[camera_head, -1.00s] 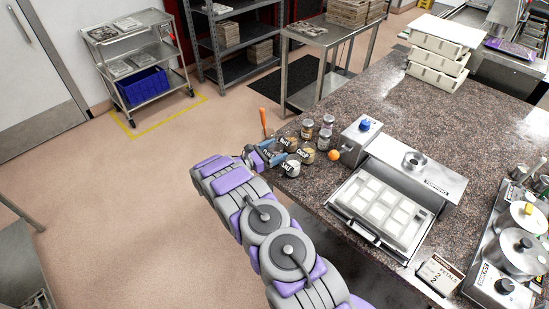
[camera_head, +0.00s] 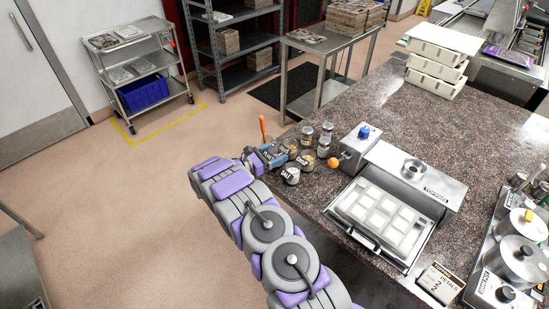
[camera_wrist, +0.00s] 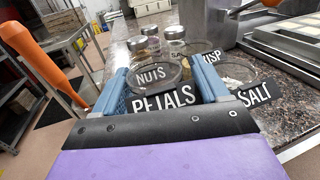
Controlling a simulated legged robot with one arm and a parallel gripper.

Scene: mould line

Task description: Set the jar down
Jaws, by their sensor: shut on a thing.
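My gripper (camera_head: 268,157) is over the near left corner of the stone counter, among small labelled jars. In the wrist view its blue fingers (camera_wrist: 163,90) are shut on a clear glass jar with a black PETALS label (camera_wrist: 165,99). A NUTS label (camera_wrist: 151,74) shows through or behind the glass. I cannot tell whether the held jar's base touches the counter. The jar labelled SALT (camera_head: 291,177) stands close to the right of my gripper; its label also shows in the wrist view (camera_wrist: 255,94).
Metal-lidded jars (camera_head: 307,135) stand just behind. An orange-handled thing (camera_head: 262,127) is behind my gripper. The counter (camera_head: 400,112) is clear farther back.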

